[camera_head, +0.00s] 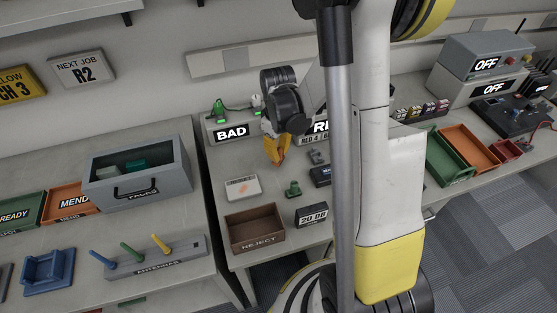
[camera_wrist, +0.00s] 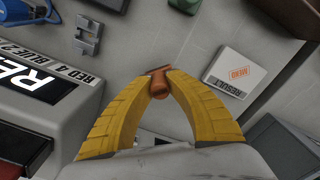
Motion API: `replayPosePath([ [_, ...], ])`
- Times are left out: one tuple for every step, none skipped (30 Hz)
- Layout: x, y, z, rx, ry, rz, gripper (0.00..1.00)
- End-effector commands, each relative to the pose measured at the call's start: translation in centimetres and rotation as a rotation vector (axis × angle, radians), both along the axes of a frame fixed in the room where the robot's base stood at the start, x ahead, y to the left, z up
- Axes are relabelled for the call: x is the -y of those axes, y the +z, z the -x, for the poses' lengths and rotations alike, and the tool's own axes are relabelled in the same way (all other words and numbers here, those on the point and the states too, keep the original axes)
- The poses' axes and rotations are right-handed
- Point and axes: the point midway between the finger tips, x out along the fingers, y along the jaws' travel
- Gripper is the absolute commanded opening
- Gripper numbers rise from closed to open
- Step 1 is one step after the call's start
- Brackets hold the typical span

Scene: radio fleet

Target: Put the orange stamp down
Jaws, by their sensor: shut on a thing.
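My gripper (camera_head: 277,151) hangs over the middle bench in the head view, pointing down. In the wrist view its yellow fingers (camera_wrist: 159,77) are shut on the orange stamp (camera_wrist: 158,88), whose rusty orange body shows between the fingertips. The stamp is mostly hidden by the fingers in the head view. Whether it touches the bench cannot be told. The bench top (camera_wrist: 165,40) below is grey. A white result card (camera_wrist: 236,72) with an orange mark lies apart from the stamp, to its right in the wrist view; it also shows in the head view (camera_head: 243,187).
A green stamp-like piece (camera_head: 293,189), a brown reject bin (camera_head: 256,229) and a dark display box (camera_head: 311,214) stand nearer the front edge. The BAD box (camera_head: 231,131) is behind. A grey bracket (camera_wrist: 88,35) lies near the fingers. Bare bench surrounds the card.

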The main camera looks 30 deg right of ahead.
Motion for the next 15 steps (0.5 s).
replayPosePath([
  [0.0,-1.3,0.0,0.0,0.0,0.0,0.0],
  [0.0,-1.8,0.0,0.0,0.0,0.0,0.0],
  [0.0,-2.4,0.0,0.0,0.0,0.0,0.0],
  [0.0,-2.7,0.0,0.0,0.0,0.0,0.0],
  [0.0,-2.8,0.0,0.0,0.0,0.0,0.0],
  [0.0,-2.9,0.0,0.0,0.0,0.0,0.0],
  [0.0,-2.8,0.0,0.0,0.0,0.0,0.0],
  [0.0,-2.7,0.0,0.0,0.0,0.0,0.0],
  [0.0,-2.7,0.0,0.0,0.0,0.0,0.0],
  [0.0,-2.6,0.0,0.0,0.0,0.0,0.0],
  [0.0,-2.6,0.0,0.0,0.0,0.0,0.0],
  [0.0,-2.7,0.0,0.0,0.0,0.0,0.0],
  [0.0,-2.8,0.0,0.0,0.0,0.0,0.0],
  [0.0,-2.9,0.0,0.0,0.0,0.0,0.0],
  [0.0,-3.0,0.0,0.0,0.0,0.0,0.0],
])
